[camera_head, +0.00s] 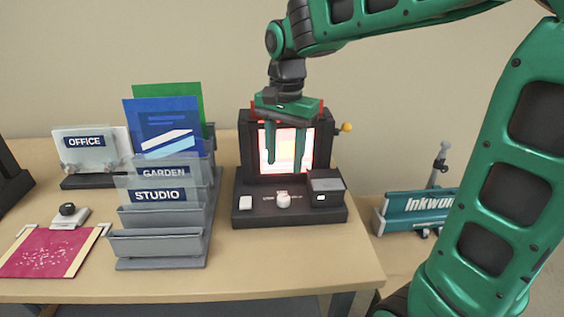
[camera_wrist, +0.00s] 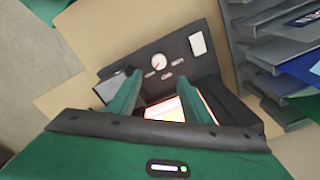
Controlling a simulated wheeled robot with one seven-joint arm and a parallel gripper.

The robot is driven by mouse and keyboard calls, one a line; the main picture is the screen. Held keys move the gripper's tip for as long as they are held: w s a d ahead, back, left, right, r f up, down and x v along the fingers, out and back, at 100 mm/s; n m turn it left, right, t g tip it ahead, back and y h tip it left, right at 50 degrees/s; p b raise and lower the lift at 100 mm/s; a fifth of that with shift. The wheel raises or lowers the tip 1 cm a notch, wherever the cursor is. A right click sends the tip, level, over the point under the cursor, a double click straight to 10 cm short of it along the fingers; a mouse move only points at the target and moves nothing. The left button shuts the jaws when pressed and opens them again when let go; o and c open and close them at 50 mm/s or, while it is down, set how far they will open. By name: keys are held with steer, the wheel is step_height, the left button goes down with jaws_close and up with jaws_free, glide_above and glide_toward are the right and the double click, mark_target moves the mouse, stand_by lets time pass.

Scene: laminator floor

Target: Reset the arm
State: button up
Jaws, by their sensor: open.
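My green arm reaches in from the right in the head view, bent over at the wrist. My gripper (camera_head: 285,160) points down in front of the glowing panel of a black machine (camera_head: 290,213), its two green fingers apart with nothing between them. In the wrist view my gripper (camera_wrist: 158,95) also shows open and empty, above the machine (camera_wrist: 190,55). The machine's base has a round white knob (camera_head: 283,200), a white button (camera_head: 245,203) and a grey-topped box (camera_head: 327,185). I cannot tell how far the fingers are from the panel.
A grey tiered rack (camera_head: 160,247) labelled GARDEN and STUDIO, with blue and green sheets, stands left of the machine. An OFFICE holder (camera_head: 90,182) and a crimson sheet (camera_head: 50,252) are further left. A teal Inkworks unit (camera_head: 415,210) sits right, beyond the table's edge.

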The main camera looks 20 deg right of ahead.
stand_by(0.3)
steer(key=s+d+f+n, duration=0.2)
steer(key=s+d+f, duration=0.2)
steer(key=s+d, duration=0.4)
steer(key=s+d+f+n, duration=0.2)
steer(key=s+d, duration=0.7)
steer(key=s, duration=0.6)
steer(key=shift+s+d+f, duration=0.15)
steer(key=shift+s+f, duration=0.15)
steer(key=shift+f, duration=0.6)
